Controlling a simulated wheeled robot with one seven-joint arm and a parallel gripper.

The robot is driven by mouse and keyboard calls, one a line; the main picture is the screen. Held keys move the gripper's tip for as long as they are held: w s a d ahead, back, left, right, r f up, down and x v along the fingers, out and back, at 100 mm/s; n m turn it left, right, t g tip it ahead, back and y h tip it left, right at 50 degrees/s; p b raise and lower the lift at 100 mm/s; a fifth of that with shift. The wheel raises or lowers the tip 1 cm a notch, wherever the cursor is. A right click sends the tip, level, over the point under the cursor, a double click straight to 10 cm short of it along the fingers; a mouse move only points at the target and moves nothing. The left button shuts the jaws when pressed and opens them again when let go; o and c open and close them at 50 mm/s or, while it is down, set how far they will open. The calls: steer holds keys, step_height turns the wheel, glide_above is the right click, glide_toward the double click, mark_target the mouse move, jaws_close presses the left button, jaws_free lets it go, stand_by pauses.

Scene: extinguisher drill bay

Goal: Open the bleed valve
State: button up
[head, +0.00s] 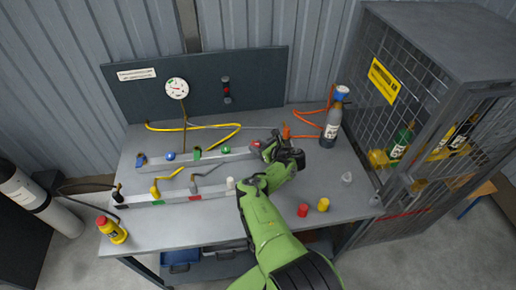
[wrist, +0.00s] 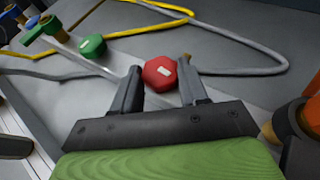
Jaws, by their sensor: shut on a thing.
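A red faceted knob (wrist: 160,73) with a pale mark on its top sits between the two fingers of my gripper (wrist: 160,84) in the wrist view. The fingers are shut on its sides. In the head view the red knob (head: 255,144) is at the right end of the back rail, and my gripper (head: 267,149) reaches it from the right. No readable label shows which valve is the bleed valve. A round pressure gauge (head: 177,88) stands behind the rail; its reading is too small to tell.
A green knob (wrist: 92,46) is left of the red one. The back rail (head: 212,160) and front rail (head: 135,203) carry other handles. A dark cylinder (head: 330,125) and orange hose (head: 312,127) stand to the right.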

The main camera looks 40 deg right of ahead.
steer(key=shift+w+r+n+y, duration=0.1)
steer(key=shift+n+y, duration=0.2)
steer(key=o, duration=1.1)
steer(key=shift+c, duration=0.2)
steer(key=p+v, duration=0.4)
steer(key=v, duration=1.1)
steer(key=shift+s+r, duration=0.15)
steer(key=shift+s, duration=0.25)
